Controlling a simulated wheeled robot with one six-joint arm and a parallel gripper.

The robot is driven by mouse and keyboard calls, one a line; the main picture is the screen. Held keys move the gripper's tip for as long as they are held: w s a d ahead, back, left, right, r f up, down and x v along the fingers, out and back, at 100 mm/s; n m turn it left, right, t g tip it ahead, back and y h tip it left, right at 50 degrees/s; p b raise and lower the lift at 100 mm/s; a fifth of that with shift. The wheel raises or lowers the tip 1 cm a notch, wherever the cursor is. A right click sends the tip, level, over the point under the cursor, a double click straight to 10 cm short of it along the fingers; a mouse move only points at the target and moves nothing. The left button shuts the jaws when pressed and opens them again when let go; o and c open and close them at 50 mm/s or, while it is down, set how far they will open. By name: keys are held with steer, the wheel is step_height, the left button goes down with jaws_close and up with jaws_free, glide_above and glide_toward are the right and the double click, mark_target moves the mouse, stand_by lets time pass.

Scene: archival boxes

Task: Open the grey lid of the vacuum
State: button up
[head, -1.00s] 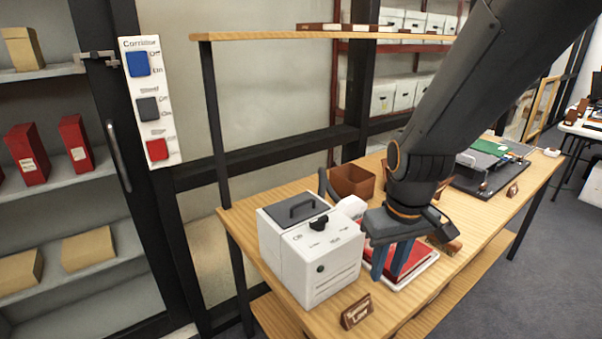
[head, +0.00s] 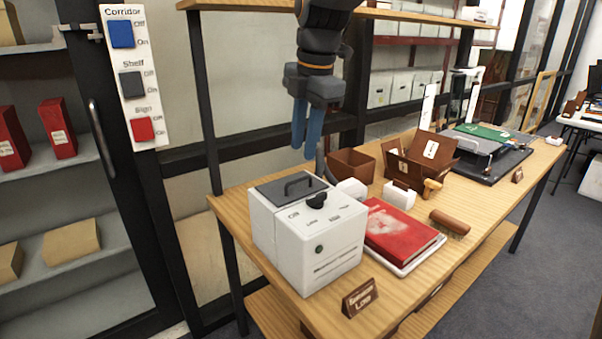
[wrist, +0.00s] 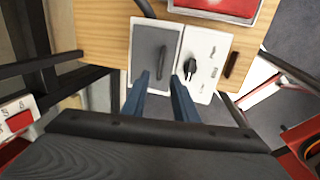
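The vacuum is a white box (head: 308,255) at the near left end of the wooden table; it also shows in the wrist view (wrist: 205,55). Its grey lid (head: 280,188) lies flat and closed on the top, with a dark arched handle (head: 302,183). A black knob (head: 316,200) sits beside the lid. My gripper (head: 306,145) points down above and behind the vacuum, apart from it. Its two blue fingers are parted and nothing shows between them. In the wrist view, the fingertips (wrist: 160,76) appear on either side of the lid handle (wrist: 161,62), but contact cannot be told.
A red book (head: 400,228) lies on a white tray right of the vacuum. Brown boxes (head: 352,168), a brush (head: 450,222) and a small sign (head: 360,299) are nearby. A shelf (head: 400,12) overhangs behind. A switch panel (head: 134,80) stands at left.

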mark_target(299, 179)
steer(key=f, duration=0.5)
steer(key=w+f, duration=0.1)
steer(key=f, duration=0.1)
steer(key=shift+a+f+p, duration=0.15)
steer(key=shift+a+p, duration=0.25)
jaws_close()
stand_by(1.0)
